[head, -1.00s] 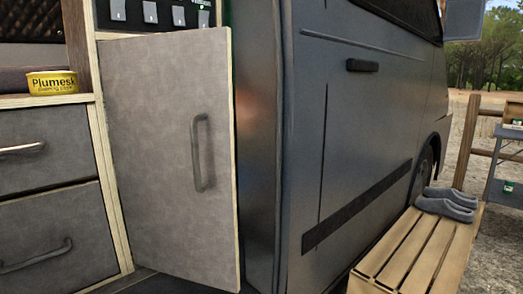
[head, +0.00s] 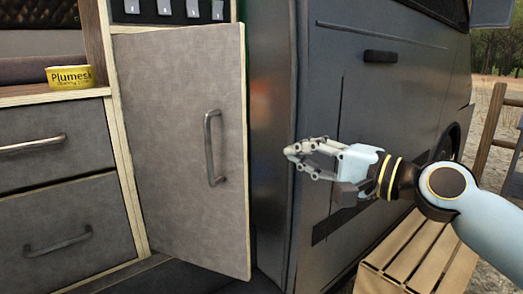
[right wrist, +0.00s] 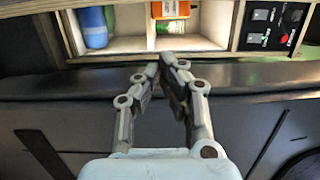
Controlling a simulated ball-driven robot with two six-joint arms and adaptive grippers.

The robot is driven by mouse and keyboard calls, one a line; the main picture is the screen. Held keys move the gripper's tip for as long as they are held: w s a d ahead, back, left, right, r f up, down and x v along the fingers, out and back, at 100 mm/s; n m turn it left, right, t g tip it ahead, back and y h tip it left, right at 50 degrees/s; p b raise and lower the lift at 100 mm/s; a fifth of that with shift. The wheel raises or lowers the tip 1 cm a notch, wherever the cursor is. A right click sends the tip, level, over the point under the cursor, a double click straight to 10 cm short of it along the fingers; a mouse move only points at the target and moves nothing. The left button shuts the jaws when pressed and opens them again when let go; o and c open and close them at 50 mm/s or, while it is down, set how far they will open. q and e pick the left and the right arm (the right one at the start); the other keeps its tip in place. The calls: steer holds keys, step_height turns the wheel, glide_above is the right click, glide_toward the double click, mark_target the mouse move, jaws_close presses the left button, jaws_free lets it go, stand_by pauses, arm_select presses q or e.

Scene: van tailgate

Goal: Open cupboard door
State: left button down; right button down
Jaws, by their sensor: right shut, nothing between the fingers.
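The grey cupboard door (head: 170,170) stands upright in the middle left of the head view, with a pale wooden edge. My left gripper is not in view.
Drawers with bar handles (head: 60,243) are left of the door, with a yellow tin (head: 70,77) on the ledge above. A slatted wooden bench (head: 405,255) is below my right arm.

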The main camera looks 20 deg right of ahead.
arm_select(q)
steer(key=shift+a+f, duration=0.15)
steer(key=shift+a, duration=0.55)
arm_select(e)
steer(key=w+a, duration=0.3)
steer(key=a, duration=0.3)
steer(key=shift+w+a, duration=0.3)
steer(key=shift+w, duration=0.1)
